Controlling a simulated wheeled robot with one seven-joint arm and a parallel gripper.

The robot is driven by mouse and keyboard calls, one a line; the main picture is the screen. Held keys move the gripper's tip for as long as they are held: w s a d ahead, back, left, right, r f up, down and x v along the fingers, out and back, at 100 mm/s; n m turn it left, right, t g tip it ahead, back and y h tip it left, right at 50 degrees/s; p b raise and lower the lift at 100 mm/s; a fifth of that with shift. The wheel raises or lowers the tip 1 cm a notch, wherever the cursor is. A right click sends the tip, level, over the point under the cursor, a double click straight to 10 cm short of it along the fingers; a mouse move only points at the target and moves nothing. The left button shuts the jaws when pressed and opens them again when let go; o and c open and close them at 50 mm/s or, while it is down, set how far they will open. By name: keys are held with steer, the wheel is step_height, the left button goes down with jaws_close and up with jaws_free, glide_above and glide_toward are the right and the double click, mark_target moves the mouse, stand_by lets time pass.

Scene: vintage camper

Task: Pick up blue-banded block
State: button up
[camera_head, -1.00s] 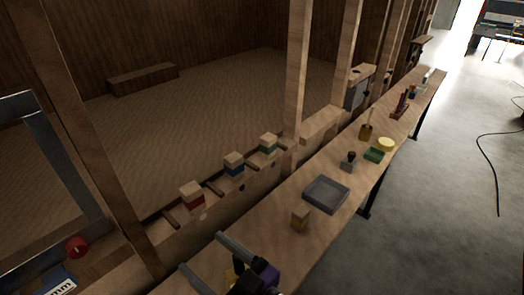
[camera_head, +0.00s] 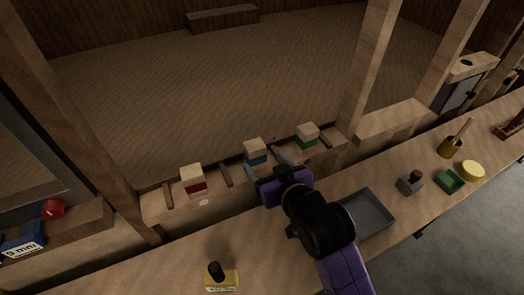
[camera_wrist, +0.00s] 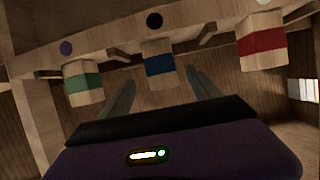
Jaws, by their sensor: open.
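The blue-banded block (camera_head: 255,151) is a light wooden block with a blue band. It stands on a wooden ledge between a red-banded block (camera_head: 193,179) and a green-banded block (camera_head: 307,135). My gripper (camera_head: 268,166) is open just in front of the blue-banded block, its two grey fingers pointing towards it. In the wrist view the blue-banded block (camera_wrist: 159,66) shows beyond and between the fingertips, with a gap before it. The fingers look empty. The lower part of the block is partly hidden by my gripper in the head view.
Wooden dividers (camera_head: 225,174) stand between the blocks on the ledge. A grey tray (camera_head: 366,214), a yellow block with a black knob (camera_head: 221,279), a green box (camera_head: 449,181) and a yellow disc (camera_head: 473,171) are on the bench. A wooden post (camera_head: 370,75) rises right of the green-banded block.

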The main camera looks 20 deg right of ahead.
mark_target(258, 156)
steer(key=x, duration=0.3)
steer(key=p+x, duration=0.1)
steer(key=x, duration=0.2)
steer(key=shift+w+r, duration=0.1)
steer(key=shift+r, duration=0.1)
steer(key=shift+w+f, duration=0.3)
steer(key=shift+w, duration=0.3)
steer(key=c, duration=1.5)
steer(key=shift+c, duration=0.2)
steer(key=shift+r, duration=0.15)
